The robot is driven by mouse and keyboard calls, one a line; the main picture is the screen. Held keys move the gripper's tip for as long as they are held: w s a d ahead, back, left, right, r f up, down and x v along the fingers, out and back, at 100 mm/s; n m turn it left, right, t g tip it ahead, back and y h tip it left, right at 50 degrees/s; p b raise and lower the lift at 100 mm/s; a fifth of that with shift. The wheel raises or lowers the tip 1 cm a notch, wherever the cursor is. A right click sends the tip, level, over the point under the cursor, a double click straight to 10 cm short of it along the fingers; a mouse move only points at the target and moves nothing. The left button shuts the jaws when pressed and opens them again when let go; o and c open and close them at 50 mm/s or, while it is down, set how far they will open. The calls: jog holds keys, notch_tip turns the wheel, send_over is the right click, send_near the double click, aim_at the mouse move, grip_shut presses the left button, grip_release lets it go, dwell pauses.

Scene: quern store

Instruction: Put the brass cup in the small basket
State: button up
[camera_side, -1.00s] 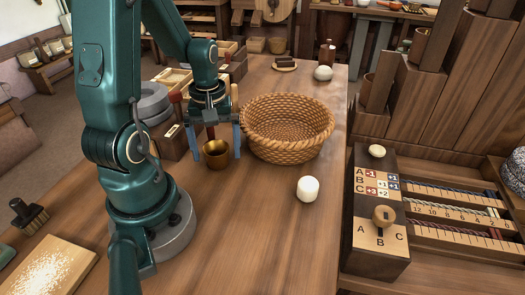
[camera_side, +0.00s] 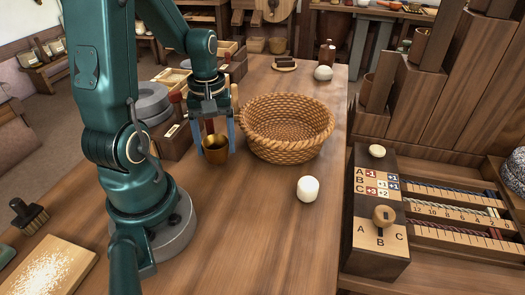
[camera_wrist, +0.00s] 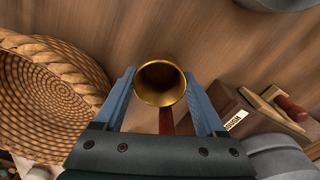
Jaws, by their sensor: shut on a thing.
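The brass cup (camera_side: 215,150) is upright between the blue fingers of my gripper (camera_side: 216,148) in the side view. The fingers are shut on its sides. In the wrist view I look into the open mouth of the cup (camera_wrist: 161,83), between the two fingers (camera_wrist: 162,100). The small basket (camera_side: 287,153) is woven, round and open-topped, and stands just right of my gripper. In the wrist view the basket (camera_wrist: 75,57) fills the left side, and its inside looks empty. I cannot tell whether the cup's base touches the table.
A dark wooden box (camera_side: 174,142) and grey round stones (camera_side: 150,102) are behind my gripper to the left. A lettered box (camera_side: 377,215) stands at the right edge. The table's front middle is clear.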

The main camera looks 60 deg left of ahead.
notch_tip(320, 180, up, 16)
jog(key=w+a+m, duration=0.5)
jog(key=w+m, duration=0.1)
jog(key=m, duration=0.3)
send_over(286, 137)
notch_tip(286, 137, down, 12)
jog(key=shift+f, duration=2.3)
jog(key=shift+f, duration=0.15)
